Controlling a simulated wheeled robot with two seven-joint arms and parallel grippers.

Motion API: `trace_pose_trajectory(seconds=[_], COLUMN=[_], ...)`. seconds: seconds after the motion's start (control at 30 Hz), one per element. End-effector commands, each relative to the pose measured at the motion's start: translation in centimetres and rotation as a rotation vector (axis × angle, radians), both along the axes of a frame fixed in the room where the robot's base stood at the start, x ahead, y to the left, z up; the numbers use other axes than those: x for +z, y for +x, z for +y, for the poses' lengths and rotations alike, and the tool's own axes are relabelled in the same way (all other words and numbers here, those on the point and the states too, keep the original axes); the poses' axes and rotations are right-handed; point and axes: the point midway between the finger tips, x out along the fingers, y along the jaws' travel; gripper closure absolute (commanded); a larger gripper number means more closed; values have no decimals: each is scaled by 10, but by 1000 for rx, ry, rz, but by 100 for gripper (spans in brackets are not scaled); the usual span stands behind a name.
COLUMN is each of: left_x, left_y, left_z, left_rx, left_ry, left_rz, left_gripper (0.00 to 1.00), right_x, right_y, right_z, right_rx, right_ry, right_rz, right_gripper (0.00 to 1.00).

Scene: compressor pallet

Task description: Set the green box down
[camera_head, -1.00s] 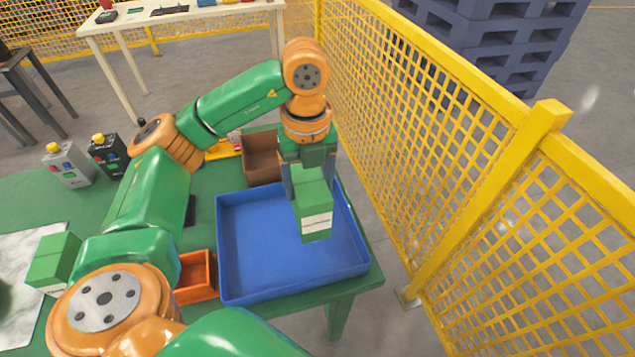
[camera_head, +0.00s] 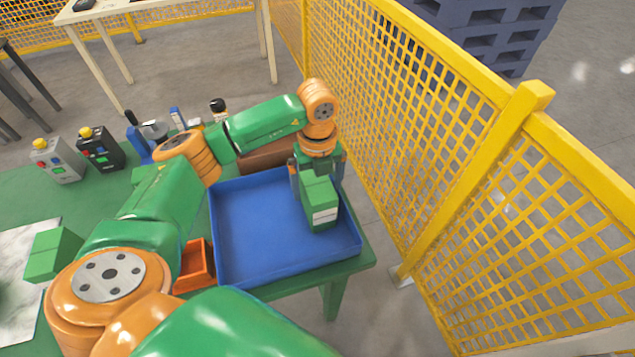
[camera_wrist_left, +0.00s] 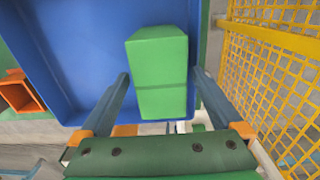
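The green box (camera_head: 318,196) with a white label stands upright in the blue tray (camera_head: 245,280), near its right wall. It also shows in the left wrist view (camera_wrist_left: 160,75), over the blue tray floor (camera_wrist_left: 85,60). My left gripper (camera_head: 319,178) points down from above, with one finger on each side of the box. In the left wrist view the left gripper (camera_wrist_left: 160,75) shows narrow gaps between its fingers and the box sides, so it looks open. The box's underside is hidden. My right gripper is not in view.
An orange bin (camera_head: 194,268) stands left of the tray and a brown box (camera_head: 268,156) behind it. Another green box (camera_head: 50,254) is at the left. Two button boxes (camera_head: 57,162) (camera_head: 100,150) stand farther back. A yellow mesh fence (camera_head: 430,130) runs close on the right.

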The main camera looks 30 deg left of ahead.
Motion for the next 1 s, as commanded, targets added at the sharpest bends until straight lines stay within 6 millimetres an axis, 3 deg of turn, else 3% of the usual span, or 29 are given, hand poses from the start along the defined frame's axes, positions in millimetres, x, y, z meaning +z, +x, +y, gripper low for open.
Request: trace_pose_trajectory(seconds=[0.27,0.37,0.53,0.6,0.7,1.0], left_x=[8,26,73,96,115,124], left_y=[1,1,1,1,1,0], left_z=[0,0,0,0,0,0], left_rx=[0,0,1,1,2,1], left_ry=[-1,0,-2,1,2,-1], left_rz=[-2,-6,-8,-7,-4,1], left_gripper=[0,0,0,0,0,0], right_x=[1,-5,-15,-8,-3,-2], right_y=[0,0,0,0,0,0], right_z=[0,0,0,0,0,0], right_rx=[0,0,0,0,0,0], right_ry=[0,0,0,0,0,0], right_rz=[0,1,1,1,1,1], right_gripper=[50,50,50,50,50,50])
